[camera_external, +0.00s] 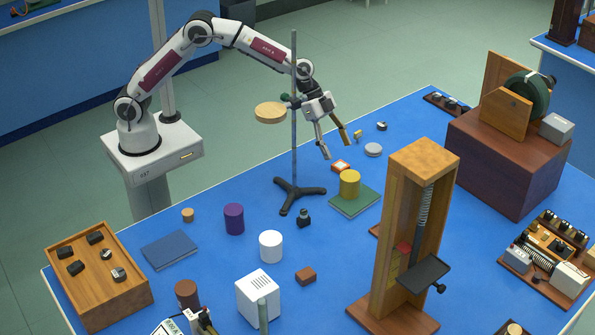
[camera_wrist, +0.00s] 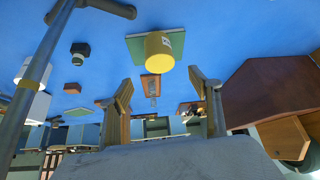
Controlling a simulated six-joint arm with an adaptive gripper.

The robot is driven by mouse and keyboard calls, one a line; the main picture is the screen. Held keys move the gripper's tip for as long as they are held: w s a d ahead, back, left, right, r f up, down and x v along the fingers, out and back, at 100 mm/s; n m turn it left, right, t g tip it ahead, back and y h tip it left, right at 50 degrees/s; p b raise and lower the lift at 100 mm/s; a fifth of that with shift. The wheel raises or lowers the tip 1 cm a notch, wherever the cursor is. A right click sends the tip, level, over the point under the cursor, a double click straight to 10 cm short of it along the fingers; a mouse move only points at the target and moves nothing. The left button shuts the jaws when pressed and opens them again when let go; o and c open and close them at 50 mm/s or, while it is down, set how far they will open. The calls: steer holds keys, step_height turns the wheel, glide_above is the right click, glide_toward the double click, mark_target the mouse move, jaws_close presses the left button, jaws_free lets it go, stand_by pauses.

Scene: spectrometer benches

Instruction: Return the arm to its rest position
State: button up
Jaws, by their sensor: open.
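My gripper (camera_external: 335,146) hangs from my extended arm above the blue table, right of the retort stand's upright rod. It is open and nothing is between its fingers. The wrist view shows both fingers of my gripper (camera_wrist: 160,92) spread apart. A yellow cylinder (camera_external: 350,184) stands on a green book or pad (camera_external: 356,203) below and in front of it; the cylinder also shows in the wrist view (camera_wrist: 160,52).
The retort stand's rod (camera_external: 294,110) rises close to my wrist, with a round wooden disc (camera_external: 270,113) clamped on it. A tall wooden spring frame (camera_external: 425,170) stands right of the cylinder. A dark wooden box (camera_external: 505,165) stands farther right. Purple (camera_external: 234,219) and white (camera_external: 271,245) cylinders stand left.

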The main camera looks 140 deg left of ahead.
steer(key=s+a+r+n+t+y, duration=0.1)
steer(key=s+r+y, duration=0.15)
steer(key=r, duration=0.95)
steer(key=s+r+t+y, duration=0.1)
steer(key=s+r, duration=0.3)
steer(key=r, duration=0.7)
steer(key=s+d+r+t+y, duration=0.1)
steer(key=s+d+r, duration=0.2)
steer(key=r, duration=0.3)
steer(key=s+d+r, duration=0.3)
steer(key=d+r, duration=0.1)
steer(key=r, duration=0.3)
steer(key=s+d+f+h, duration=0.1)
steer(key=d+f, duration=0.2)
steer(key=d, duration=0.5)
steer(key=s+d+f+m+h, duration=0.1)
steer(key=s+d+f, duration=0.1)
steer(key=d, duration=0.6)
steer(key=s+d+f+h, duration=0.1)
steer(key=d+f, duration=0.2)
steer(key=d, duration=0.4)
steer(key=s+d+f+m+g+h, duration=0.2)
steer(key=s+d+f+g, duration=0.1)
steer(key=s+d+f, duration=1.2)
steer(key=shift+s+d+g+h, duration=0.25)
steer(key=shift+s+g+h, duration=0.15)
steer(key=shift+s, duration=0.45)
